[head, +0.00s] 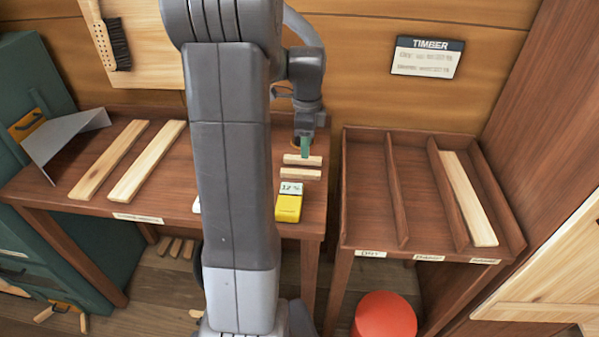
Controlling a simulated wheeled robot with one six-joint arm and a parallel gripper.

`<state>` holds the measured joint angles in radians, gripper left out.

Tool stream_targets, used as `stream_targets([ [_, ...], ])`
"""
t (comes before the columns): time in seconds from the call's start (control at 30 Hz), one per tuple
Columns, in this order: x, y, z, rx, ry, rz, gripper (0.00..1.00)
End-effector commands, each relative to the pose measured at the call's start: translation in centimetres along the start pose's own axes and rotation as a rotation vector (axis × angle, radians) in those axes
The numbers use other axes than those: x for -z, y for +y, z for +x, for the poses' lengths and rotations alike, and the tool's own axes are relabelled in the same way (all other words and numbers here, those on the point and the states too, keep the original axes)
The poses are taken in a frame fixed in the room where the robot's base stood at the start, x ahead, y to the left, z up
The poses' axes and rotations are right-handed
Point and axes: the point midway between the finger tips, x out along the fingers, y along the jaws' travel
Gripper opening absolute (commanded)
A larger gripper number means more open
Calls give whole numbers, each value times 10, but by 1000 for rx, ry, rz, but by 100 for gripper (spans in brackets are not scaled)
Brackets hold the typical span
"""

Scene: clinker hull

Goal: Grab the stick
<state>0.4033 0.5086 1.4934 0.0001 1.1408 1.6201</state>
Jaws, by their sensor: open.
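Two short pale sticks lie crosswise on the brown table, just right of my arm: an upper one (302,160) and a lower one (300,174). Two longer pale strips lie slantwise on the table's left part, a left one (109,160) and a right one (147,161). Another long pale strip (468,198) lies in the right slot of the rack. My gripper (305,150) points down at the upper short stick, open; the view does not show whether it touches. A green piece shows at its tip. My arm hides the table's middle.
A yellow meter reading 12 % (288,206) lies just below the short sticks. The divided rack (366,190) stands to the right, its left and middle slots empty. A bent grey sheet (65,140) is at far left. A red round stool (384,315) is below the rack.

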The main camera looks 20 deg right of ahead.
Motion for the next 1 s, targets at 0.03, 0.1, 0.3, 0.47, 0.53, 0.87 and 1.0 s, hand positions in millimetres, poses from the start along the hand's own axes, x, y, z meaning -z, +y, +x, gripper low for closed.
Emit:
stream_targets([
  [0.03, 0, 1, 11, -4, 0, -1, 45],
  [0.1, 0, 1, 24, -4, 0, -1, 45],
  [0.3, 0, 0, 43, 0, 0, -2, 45],
  [0.47, -2, 0, 57, -3, 0, -3, 45],
  [0.53, -4, -1, 67, -3, 0, -3, 45],
  [0.87, -4, -2, 96, 1, 0, -3, 45],
  [1.0, -4, -2, 96, 2, 0, -3, 45],
])
